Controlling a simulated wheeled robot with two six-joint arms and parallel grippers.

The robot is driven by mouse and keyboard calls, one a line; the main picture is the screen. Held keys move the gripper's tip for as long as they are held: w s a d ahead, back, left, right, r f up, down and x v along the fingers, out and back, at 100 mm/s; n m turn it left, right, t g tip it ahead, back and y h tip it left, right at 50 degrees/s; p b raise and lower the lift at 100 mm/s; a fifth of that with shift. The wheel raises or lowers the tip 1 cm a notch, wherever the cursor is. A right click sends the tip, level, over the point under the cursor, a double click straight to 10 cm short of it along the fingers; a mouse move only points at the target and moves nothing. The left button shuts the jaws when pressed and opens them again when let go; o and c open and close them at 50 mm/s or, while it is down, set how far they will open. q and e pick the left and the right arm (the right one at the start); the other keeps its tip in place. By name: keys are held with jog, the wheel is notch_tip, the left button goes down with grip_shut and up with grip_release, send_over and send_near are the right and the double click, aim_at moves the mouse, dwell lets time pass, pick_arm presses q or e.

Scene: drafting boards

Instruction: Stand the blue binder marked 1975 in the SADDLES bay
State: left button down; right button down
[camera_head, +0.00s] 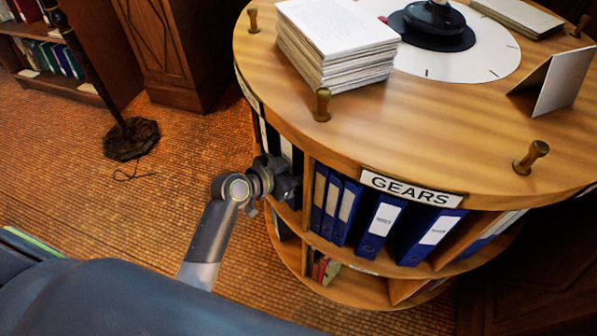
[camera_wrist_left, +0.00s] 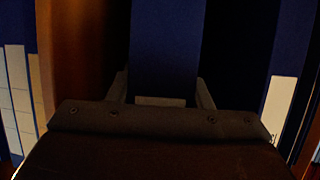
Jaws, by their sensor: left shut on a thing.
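My left gripper (camera_head: 287,186) reaches into the bay just left of the GEARS bay on the round wooden stand. In the left wrist view its two fingers (camera_wrist_left: 162,88) sit on either side of a blue binder (camera_wrist_left: 165,45) with a pale label at its lower end, and it is shut on it. The binder's year cannot be read, and the gripper mostly hides it in the head view. A sign (camera_head: 247,92) on the rim above that bay is too oblique to read. No SADDLES sign is legible. My right gripper is not in view.
The GEARS sign (camera_head: 413,188) marks the neighbouring bay, with several blue binders (camera_head: 381,226). A wooden divider (camera_head: 308,190) separates the bays. Brass pegs (camera_head: 322,105) stand around the stand's top, which holds a paper stack (camera_head: 335,40). Open floor (camera_head: 120,215) lies left.

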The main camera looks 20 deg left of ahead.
pick_arm(q)
jog(key=shift+f, duration=0.9)
jog(key=shift+f, duration=0.15)
jog(key=c, duration=1.1)
grip_release()
jog(key=shift+f, duration=0.1)
jog(key=o, duration=0.4)
